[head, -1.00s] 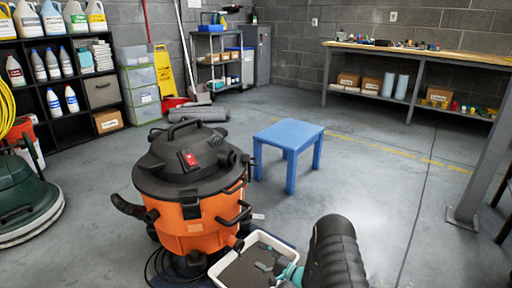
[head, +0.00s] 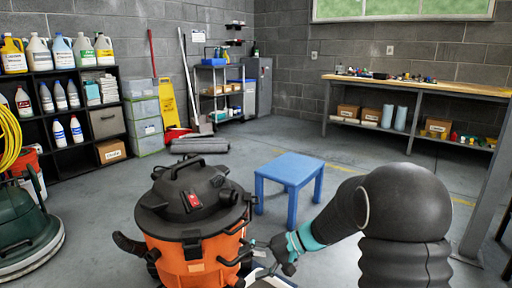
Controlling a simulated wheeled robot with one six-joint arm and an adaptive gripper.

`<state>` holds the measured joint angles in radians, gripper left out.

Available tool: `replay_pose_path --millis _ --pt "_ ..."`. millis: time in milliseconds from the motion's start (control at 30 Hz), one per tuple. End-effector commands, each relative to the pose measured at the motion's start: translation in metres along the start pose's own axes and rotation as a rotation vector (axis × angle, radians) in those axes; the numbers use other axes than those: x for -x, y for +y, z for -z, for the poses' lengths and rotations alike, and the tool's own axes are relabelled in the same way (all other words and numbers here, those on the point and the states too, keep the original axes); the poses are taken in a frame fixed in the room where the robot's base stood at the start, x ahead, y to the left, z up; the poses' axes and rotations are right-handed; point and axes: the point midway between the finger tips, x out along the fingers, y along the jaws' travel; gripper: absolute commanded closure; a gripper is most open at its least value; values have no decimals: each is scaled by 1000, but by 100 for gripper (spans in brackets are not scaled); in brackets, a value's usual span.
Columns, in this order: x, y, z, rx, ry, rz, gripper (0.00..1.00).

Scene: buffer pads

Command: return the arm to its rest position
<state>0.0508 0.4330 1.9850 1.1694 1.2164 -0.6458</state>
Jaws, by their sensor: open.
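My arm, dark with a teal band near its end, rises in the lower right of the head view and reaches left. My gripper (head: 258,258) is open, and I see nothing between its fingers. It is just right of the orange and black shop vacuum (head: 192,225), in front of the vacuum's right side in the picture. I cannot tell whether they touch. A white tray (head: 268,281) shows only in part below the gripper; its contents are hidden.
A blue stool (head: 291,168) stands behind the gripper. A workbench (head: 420,85) is at the back right, and a black shelf (head: 88,102) with bottles is at the left. A green floor machine (head: 25,228) stands front left. Open floor lies between the stool and the workbench.

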Motion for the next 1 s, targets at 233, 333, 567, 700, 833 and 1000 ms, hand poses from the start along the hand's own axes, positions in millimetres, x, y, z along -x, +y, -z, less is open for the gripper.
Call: replay_pose_path --millis 233,333,567,700,833,1000 --pt "47 -31 -68 79 9 -213 16" --pt "65 -37 -93 108 26 -299 16" --pt "108 -44 -147 177 96 -495 16" --pt "134 -44 -177 219 161 -610 16" --pt "159 -43 -202 258 232 -711 16" --pt "191 -40 -232 311 343 -835 16"
